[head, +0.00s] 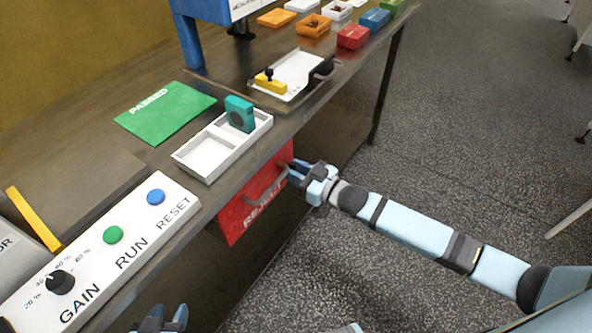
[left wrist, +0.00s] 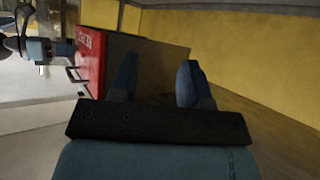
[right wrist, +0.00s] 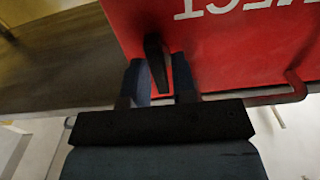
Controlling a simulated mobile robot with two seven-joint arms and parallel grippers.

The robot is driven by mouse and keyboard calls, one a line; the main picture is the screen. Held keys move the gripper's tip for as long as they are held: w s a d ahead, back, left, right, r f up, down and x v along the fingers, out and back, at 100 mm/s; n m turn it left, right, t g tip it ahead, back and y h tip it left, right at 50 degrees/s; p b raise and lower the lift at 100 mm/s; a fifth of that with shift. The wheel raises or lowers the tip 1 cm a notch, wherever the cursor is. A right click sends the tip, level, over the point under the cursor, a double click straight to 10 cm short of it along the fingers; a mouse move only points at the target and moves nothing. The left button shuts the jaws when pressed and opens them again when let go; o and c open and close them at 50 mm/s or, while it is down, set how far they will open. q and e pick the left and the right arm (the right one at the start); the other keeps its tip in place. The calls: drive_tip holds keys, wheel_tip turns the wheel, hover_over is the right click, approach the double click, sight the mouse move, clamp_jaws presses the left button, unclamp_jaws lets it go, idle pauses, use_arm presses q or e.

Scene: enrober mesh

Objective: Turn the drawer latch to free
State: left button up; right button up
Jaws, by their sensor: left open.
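The red drawer (head: 247,201) with the word REJECT and a bar handle (head: 266,186) sits under the bench top. It also shows in the right wrist view (right wrist: 240,50) and the left wrist view (left wrist: 91,55). The dark latch (right wrist: 155,62) stands on the drawer front, slightly tilted, between the fingers of my right gripper (right wrist: 160,80). The fingers are partly closed around it; whether both touch it is unclear. In the head view my right gripper (head: 296,168) is at the drawer's far upper corner and hides the latch. My left gripper (head: 163,319) is open and empty, low at the near side.
On the bench are a control panel (head: 90,262) with a knob and buttons, a white tray (head: 190,157) holding a teal block (head: 239,114), a green PASSED mat (head: 150,118) and several coloured boxes. The floor in front is clear.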

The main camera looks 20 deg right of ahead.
use_arm(q)
drive_tip(key=shift+r, duration=0.15)
use_arm(e)
drive_tip(key=shift+n, duration=0.3)
use_arm(q)
drive_tip(key=shift+s+a+r+p, duration=0.1)
drive_tip(key=shift+a+r+p, duration=0.15)
drive_tip(key=shift+p, duration=1.25)
use_arm(e)
drive_tip(key=shift+s+a+f+n, duration=0.1)
drive_tip(key=shift+f+n, duration=0.05)
drive_tip(key=shift+n, duration=4.15)
drive_tip(key=shift+s+a+f+n, duration=0.1)
drive_tip(key=shift+f+n, duration=0.05)
drive_tip(key=shift+n, duration=4.15)
use_arm(q)
drive_tip(key=shift+r, duration=0.1)
use_arm(e)
drive_tip(key=o, duration=0.7)
use_arm(q)
drive_tip(key=shift+g, duration=0.3)
